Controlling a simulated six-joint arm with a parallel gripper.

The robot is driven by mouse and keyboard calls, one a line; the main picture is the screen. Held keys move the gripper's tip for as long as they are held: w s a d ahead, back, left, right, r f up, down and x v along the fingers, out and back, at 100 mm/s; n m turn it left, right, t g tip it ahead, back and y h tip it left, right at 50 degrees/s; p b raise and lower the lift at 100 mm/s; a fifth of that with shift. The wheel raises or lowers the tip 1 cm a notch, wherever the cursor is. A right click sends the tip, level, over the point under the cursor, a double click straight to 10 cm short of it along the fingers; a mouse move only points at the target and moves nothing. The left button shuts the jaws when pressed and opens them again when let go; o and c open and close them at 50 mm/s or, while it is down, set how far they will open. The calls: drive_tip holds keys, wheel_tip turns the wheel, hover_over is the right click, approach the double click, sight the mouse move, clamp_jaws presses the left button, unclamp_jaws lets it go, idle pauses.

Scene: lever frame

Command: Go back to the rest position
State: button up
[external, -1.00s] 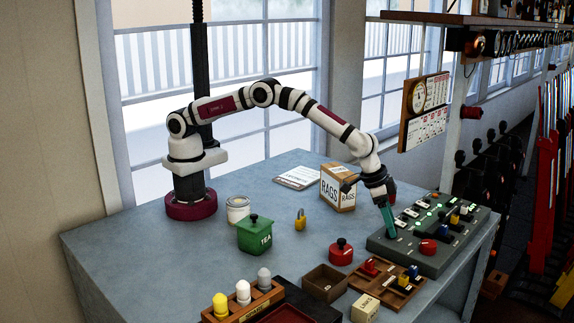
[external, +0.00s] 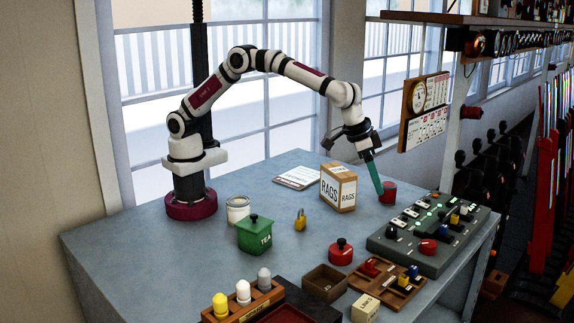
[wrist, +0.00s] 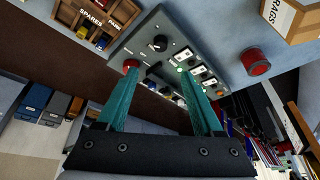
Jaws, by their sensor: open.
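My gripper (external: 377,185) is raised above the back right of the bench, above and apart from the grey control panel (external: 415,263). Its teal fingers are empty. In the wrist view my gripper (wrist: 165,95) shows two teal fingers spread apart, with the panel (wrist: 150,47) beyond them. The panel carries a black knob, a red knob, white labelled plates and small lit green lamps.
The RAGS box (external: 337,188) stands left of my gripper, with a red can (external: 388,192) close by. A wall board (external: 424,110) hangs to the right.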

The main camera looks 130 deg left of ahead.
sight(391, 228)
drive_tip(key=x, duration=1.5)
drive_tip(key=shift+s+f, duration=0.1)
drive_tip(key=shift+f, duration=0.05)
drive_tip(key=shift+m, duration=0.6)
drive_tip(key=a+v, duration=0.1)
drive_tip(key=v, duration=1.6)
drive_tip(key=w+a+f+m, duration=0.1)
drive_tip(key=f+m, duration=0.4)
drive_tip(key=m, duration=0.4)
drive_tip(key=w+a+f+m+g, duration=0.1)
drive_tip(key=w+f+m, duration=0.1)
drive_tip(key=f+m, duration=0.3)
drive_tip(key=w+a+f+m+y, duration=0.1)
drive_tip(key=f+m, duration=0.4)
drive_tip(key=m, duration=0.8)
drive_tip(key=shift+w+a+f+g, duration=0.25)
drive_tip(key=shift+a+g, duration=0.1)
drive_tip(key=shift+g, duration=0.05)
drive_tip(key=shift+r+m+t, duration=0.1)
drive_tip(key=shift+m+t, duration=0.3)
drive_tip(key=shift+m, duration=0.9)
